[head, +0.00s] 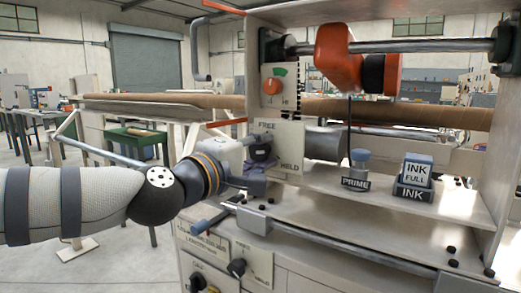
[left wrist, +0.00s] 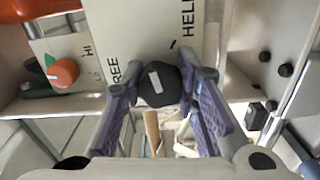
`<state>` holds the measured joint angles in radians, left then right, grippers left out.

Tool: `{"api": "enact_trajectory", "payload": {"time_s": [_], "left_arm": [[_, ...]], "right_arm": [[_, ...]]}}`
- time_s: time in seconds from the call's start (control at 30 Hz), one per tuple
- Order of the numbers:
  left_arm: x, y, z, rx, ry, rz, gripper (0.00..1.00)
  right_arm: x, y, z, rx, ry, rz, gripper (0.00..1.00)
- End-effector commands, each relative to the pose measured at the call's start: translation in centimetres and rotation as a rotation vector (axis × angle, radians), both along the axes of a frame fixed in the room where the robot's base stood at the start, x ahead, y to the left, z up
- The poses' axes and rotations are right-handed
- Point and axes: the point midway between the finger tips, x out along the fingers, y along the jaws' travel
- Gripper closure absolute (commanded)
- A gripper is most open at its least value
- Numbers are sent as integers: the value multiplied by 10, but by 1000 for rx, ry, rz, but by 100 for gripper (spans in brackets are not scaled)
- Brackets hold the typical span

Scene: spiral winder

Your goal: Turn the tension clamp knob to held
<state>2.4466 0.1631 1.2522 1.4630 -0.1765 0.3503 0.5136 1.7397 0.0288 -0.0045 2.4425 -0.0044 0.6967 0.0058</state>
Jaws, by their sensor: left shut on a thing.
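The tension clamp knob (left wrist: 158,86) is dark and many-sided with a white pointer mark, on a pale plate (left wrist: 150,30) lettered FREE and HELD. In the left wrist view it sits between the purple-padded fingers of my left gripper (left wrist: 160,98), which is shut on it. The white mark is tilted; I cannot tell exactly which word it points at. In the head view my left gripper (head: 258,166) reaches the plate (head: 288,143) from the left and partly hides the knob. My right gripper is not in view.
An orange dial (head: 271,87) sits above the plate. Below are a blue-ended lever (head: 208,222) and black knobs (head: 237,268). Floor at lower left is open.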

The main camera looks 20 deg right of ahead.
Motion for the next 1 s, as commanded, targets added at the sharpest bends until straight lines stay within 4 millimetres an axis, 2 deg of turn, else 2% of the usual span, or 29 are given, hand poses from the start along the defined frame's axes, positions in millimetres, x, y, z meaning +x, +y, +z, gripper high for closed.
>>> {"api": "enact_trajectory", "payload": {"time_s": [0.6, 1.0], "left_arm": [[0, 0, 1, 333, -429, 2, 100], [0, 0, 0, 447, -574, 1, 100]], "right_arm": [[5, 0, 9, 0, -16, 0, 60], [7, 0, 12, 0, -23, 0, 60]]}}
